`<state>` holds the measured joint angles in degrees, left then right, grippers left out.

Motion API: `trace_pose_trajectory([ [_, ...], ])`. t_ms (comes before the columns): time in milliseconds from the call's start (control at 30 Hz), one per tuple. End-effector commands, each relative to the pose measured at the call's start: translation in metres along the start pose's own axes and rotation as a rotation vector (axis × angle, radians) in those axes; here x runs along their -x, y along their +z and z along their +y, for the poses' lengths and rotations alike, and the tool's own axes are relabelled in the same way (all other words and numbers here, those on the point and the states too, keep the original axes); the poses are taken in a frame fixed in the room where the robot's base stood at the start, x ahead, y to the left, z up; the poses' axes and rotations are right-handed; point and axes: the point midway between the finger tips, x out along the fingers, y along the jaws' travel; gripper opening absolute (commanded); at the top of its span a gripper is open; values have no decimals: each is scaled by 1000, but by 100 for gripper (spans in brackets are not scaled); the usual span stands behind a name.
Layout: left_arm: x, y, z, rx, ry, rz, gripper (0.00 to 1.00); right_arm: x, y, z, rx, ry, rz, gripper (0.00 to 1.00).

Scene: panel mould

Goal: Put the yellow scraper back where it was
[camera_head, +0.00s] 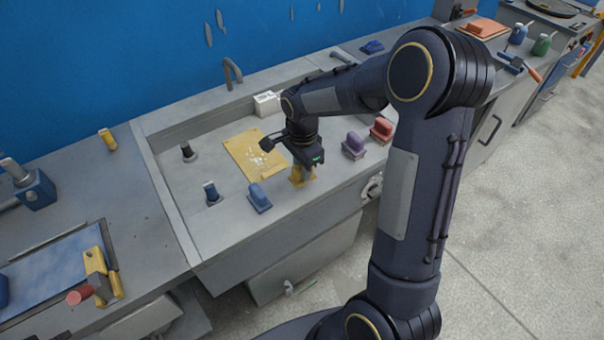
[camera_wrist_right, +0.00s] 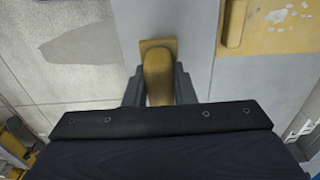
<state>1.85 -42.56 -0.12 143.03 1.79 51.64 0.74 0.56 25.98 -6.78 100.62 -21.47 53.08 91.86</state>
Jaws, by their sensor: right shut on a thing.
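The yellow scraper (camera_head: 298,175) is under my right gripper (camera_head: 304,164), at the front of the recessed grey worktop, right of the blue-handled scraper. In the right wrist view the yellow scraper (camera_wrist_right: 157,72) stands between the two fingers of my right gripper (camera_wrist_right: 158,88), which is shut on its handle. I cannot tell whether its base touches the surface. A yellow panel (camera_head: 243,150) with white crumbs on it lies just behind and left of the gripper; its edge also shows in the right wrist view (camera_wrist_right: 285,40). My left gripper is not in view.
A blue scraper (camera_head: 259,198) stands left of the gripper. A purple scraper (camera_head: 354,146) and a red one (camera_head: 381,129) stand to the right. A white box (camera_head: 266,103) is behind. The worktop's front edge is close.

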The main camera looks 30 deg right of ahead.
Motion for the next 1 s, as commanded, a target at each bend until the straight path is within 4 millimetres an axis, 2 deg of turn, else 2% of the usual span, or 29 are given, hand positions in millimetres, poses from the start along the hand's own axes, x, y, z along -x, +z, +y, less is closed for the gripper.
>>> trace_pose_trajectory([
  [100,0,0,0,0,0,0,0,-20,1,1,1,5,-1,2],
  [200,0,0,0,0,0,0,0,-27,1,1,1,4,-1,2],
  [567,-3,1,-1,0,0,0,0,-32,2,1,1,1,-1,2],
  [600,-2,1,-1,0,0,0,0,-31,2,1,1,1,-1,26],
  [733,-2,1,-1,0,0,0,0,-30,2,1,1,2,-1,43],
  [1000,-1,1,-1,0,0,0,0,-30,2,1,1,2,-1,45],
])
